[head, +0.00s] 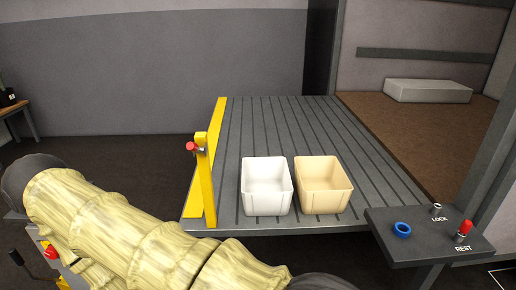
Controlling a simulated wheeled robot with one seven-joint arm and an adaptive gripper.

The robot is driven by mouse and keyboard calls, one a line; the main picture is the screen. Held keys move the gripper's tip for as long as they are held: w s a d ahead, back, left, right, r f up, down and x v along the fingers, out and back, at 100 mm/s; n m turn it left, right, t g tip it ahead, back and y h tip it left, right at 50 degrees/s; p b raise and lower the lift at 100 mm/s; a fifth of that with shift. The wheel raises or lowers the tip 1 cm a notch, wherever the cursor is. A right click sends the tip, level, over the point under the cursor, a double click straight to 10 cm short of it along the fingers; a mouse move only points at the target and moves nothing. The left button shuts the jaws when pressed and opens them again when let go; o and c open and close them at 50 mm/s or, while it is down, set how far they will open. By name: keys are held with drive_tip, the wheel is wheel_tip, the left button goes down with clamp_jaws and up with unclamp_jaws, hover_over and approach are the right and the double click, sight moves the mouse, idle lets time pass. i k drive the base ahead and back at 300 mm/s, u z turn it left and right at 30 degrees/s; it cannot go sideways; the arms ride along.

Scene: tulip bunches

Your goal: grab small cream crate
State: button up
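The small cream crate (322,203) stands upright near the front edge of the dark slatted table. Its open top faces up and it looks empty. A white crate (266,205) of similar size stands close to its left, with a narrow gap between them. My arm crosses the lower left of the head view in a pale yellow ribbed cover. My gripper is not in view, so I cannot see whether it is open or shut.
A yellow post with a red knob (191,147) stands at the left edge of the slatted table (270,120). A dark side shelf (425,240) at front right bears a blue ring (402,230) and a red-capped peg (464,229). The table behind the crates is clear.

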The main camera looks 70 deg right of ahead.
sight(324, 186)
drive_tip(key=u, duration=0.75)
drive_tip(key=k, duration=2.15)
drive_tip(key=z, duration=2.15)
